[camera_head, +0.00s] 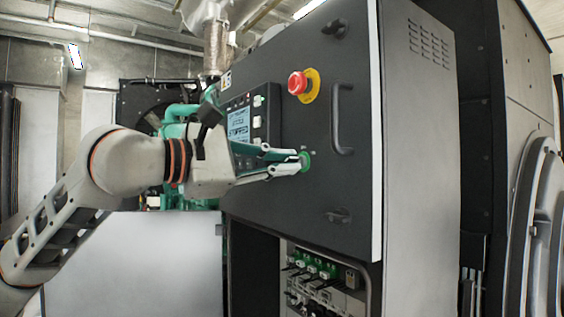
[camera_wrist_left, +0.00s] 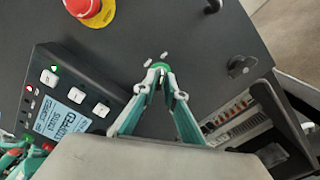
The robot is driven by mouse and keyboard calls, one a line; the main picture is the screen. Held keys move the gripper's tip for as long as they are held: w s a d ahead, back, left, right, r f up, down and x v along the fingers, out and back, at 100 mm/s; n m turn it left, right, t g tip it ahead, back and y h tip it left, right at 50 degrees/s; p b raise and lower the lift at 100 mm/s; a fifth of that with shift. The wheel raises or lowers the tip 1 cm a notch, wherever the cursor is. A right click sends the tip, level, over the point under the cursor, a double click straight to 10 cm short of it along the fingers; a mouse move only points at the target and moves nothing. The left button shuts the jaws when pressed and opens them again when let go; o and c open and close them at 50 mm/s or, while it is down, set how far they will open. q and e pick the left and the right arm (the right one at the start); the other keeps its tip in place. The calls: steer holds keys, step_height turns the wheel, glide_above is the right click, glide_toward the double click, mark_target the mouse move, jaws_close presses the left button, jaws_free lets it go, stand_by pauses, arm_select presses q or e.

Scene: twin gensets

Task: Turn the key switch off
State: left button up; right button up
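The key switch (camera_head: 306,159) is a small round fitting with a green ring on the dark cabinet door, below the red emergency stop. In the left wrist view its green ring (camera_wrist_left: 160,66) shows just past the fingertips. My left gripper (camera_head: 298,162) reaches it from the left. In the wrist view the gripper's fingers (camera_wrist_left: 163,82) converge at the switch with only a narrow gap, and they appear shut on it. The key itself is mostly hidden between the fingertips, so its angle cannot be told. My right gripper is in neither view.
A red emergency stop button (camera_head: 298,84) on a yellow disc sits above. A control panel with a lit display (camera_head: 238,124) is left of the switch. A door handle (camera_head: 343,118) stands out to the right. An open bay with breakers (camera_head: 318,268) lies below.

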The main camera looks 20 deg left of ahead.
arm_select(q)
jaws_close()
steer(key=shift+n+b, duration=1.65)
steer(key=shift+n, duration=4.35)
steer(key=o, duration=0.6)
jaws_free()
